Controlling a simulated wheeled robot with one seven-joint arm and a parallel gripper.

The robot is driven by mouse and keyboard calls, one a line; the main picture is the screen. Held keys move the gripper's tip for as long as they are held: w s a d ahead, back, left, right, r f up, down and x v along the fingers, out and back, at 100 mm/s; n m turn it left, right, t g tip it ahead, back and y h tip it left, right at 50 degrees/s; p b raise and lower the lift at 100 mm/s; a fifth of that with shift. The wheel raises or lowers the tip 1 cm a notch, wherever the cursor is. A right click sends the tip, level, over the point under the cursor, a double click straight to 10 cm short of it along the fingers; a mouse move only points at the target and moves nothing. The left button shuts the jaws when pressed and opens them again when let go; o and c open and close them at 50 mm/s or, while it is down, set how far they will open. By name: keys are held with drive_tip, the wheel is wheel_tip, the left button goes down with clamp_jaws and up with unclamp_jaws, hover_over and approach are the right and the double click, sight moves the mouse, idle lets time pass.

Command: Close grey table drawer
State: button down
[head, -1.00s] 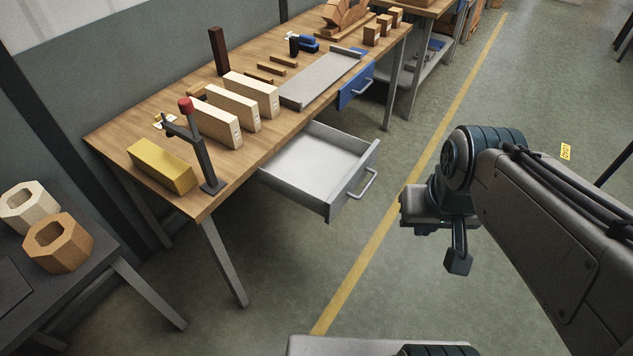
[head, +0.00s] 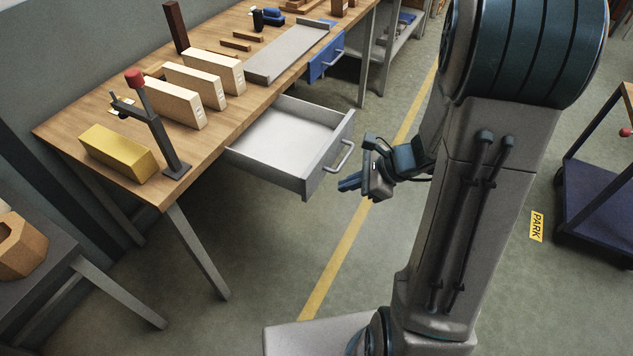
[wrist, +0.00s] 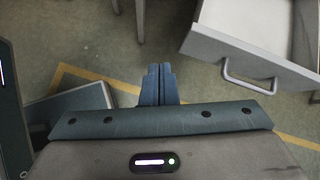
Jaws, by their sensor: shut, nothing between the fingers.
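The grey drawer (head: 307,170) hangs open under the wooden workbench, pulled out toward the aisle, and looks empty inside. Its bar handle (head: 343,158) is on the front face. My gripper (head: 350,183) is in front of the drawer, a little to the right of its front and apart from it, with the fingers pointing left. In the wrist view my gripper's fingers (wrist: 158,72) are together and hold nothing. There the drawer front (wrist: 235,55) and its handle (wrist: 247,78) lie to the upper right of the fingertips, apart from them.
A blue drawer (head: 325,58) sits shut farther along the workbench (head: 60,130). Pale blocks, a yellow block (head: 118,150) and a red-topped clamp stand (head: 155,120) are on top. A dark cart (head: 600,200) stands at the right. The floor before the drawer is clear.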

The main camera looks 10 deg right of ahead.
drive_tip(key=w+d+f+m+t, duration=0.2)
drive_tip(key=w+d+f+m, duration=0.15)
drive_tip(key=f+m, duration=0.2)
approach(309, 190)
drive_tip(key=shift+n+h, duration=0.25)
drive_tip(key=shift+h, duration=0.05)
drive_tip(key=x, duration=0.5)
drive_tip(key=shift+s+f+b, duration=0.1)
drive_tip(key=shift+f+b, duration=0.15)
drive_tip(key=shift+b, duration=0.15)
drive_tip(key=shift+w+a, duration=0.35)
drive_tip(key=shift+a, duration=0.1)
